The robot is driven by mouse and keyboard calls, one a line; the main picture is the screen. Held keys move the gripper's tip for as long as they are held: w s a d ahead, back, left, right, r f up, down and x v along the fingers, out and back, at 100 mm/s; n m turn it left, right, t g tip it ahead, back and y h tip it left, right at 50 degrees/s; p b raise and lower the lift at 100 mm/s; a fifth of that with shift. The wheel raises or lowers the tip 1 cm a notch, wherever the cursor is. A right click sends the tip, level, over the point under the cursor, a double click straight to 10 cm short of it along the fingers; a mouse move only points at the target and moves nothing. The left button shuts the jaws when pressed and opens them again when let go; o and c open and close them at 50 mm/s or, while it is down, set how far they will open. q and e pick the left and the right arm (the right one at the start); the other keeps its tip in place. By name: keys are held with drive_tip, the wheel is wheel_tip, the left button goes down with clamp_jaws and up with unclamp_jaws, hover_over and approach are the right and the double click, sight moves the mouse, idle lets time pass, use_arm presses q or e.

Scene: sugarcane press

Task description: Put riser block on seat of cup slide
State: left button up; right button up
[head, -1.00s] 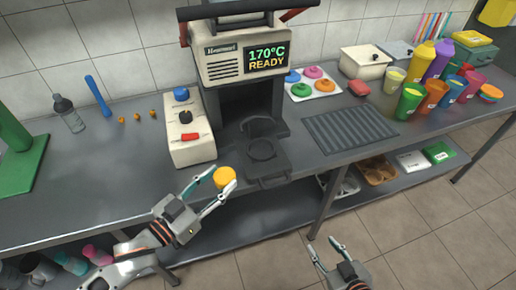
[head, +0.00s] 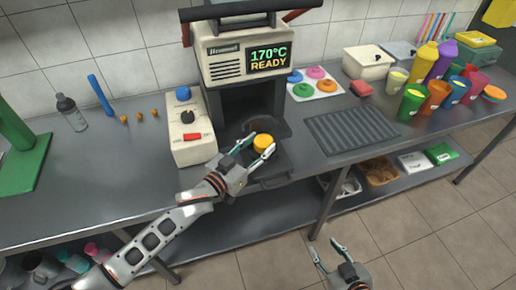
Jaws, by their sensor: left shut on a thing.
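The riser block (head: 263,143) is a small yellow-orange disc. My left gripper (head: 258,147) is shut on it, with one finger on either side, and holds it over the cup slide. The cup slide (head: 272,181) is a dark tray with a round seat, extending from the front of the press (head: 240,65). The seat is mostly hidden behind the gripper and the block, and I cannot tell if the block touches it. My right gripper (head: 328,256) is open and empty, low over the floor in front of the counter.
A control box (head: 190,125) with knobs stands just left of the slide. A ribbed dark mat (head: 350,129) lies to its right. Coloured lids (head: 316,84) and several cups (head: 436,95) stand further right. A bottle (head: 70,113) and a green stand (head: 25,160) are at left.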

use_arm(q)
drive_tip(key=shift+s+a+f, duration=0.15)
drive_tip(key=shift+s+f, duration=0.05)
drive_tip(key=shift+f, duration=0.35)
drive_tip(key=shift+f, duration=0.1)
drive_tip(key=o, duration=1.2)
drive_tip(key=shift+s+a, duration=0.15)
drive_tip(key=v, duration=1.1)
drive_tip(key=shift+s+a, duration=0.1)
drive_tip(key=shift+s, duration=0.1)
